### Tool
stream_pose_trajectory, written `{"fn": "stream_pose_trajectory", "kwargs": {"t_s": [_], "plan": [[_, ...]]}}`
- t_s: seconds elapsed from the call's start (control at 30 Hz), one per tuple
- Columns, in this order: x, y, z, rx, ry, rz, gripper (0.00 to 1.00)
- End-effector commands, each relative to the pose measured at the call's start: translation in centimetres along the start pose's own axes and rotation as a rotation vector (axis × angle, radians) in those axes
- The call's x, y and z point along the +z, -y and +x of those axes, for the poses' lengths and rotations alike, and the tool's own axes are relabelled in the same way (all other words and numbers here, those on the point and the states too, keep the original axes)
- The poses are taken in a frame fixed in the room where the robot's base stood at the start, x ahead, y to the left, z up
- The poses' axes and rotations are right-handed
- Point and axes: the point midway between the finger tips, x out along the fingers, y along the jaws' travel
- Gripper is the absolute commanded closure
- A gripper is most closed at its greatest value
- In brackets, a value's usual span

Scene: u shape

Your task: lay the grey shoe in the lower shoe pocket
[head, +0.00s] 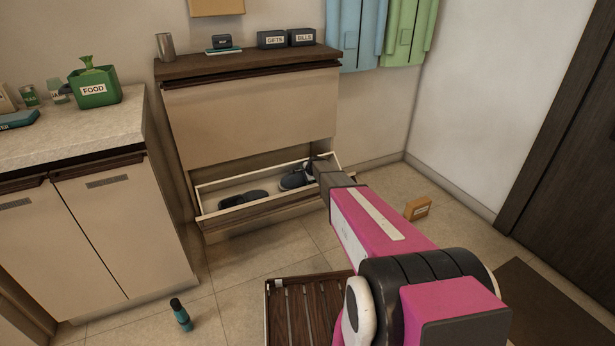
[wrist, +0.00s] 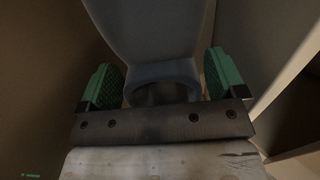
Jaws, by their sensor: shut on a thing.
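The grey shoe (wrist: 158,40) fills the middle of the wrist view, with its opening toward the palm. My gripper (wrist: 162,78) is shut on it, with a green pad at each side. In the head view the shoe (head: 294,179) shows at the right end of the lower shoe pocket (head: 205,207), inside the tilted-out front. My gripper's end is over that right end, and its fingertips are hidden there. Whether the shoe touches the pocket floor cannot be told.
A dark shoe (head: 243,199) lies in the left half of the pocket. The upper flap (head: 250,115) is shut above. A small orange box (head: 417,209), a teal bottle (head: 181,315) and a slatted wooden piece (head: 300,310) are on the floor.

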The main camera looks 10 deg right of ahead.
Motion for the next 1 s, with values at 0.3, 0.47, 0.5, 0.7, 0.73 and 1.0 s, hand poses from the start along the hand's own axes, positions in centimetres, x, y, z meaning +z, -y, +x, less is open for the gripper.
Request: {"fn": "stream_pose_trajectory", "kwargs": {"t_s": [0.3, 0.47, 0.5, 0.7, 0.73, 1.0], "plan": [[0.0, 0.1, 1.5, 0.0, 0.0, 0.0, 0.42], [0.0, 0.1, 2.1, -0.001, 0.0, 0.0, 0.42], [0.0, 0.1, 2.3, -0.001, 0.0, 0.0, 0.42], [0.0, 0.0, 2.6, -0.001, 0.0, 0.0, 0.0], [0.0, 0.0, 2.6, -0.001, 0.0, 0.0, 0.0], [0.0, 0.0, 2.6, 0.0, 0.0, 0.0, 0.0]]}}
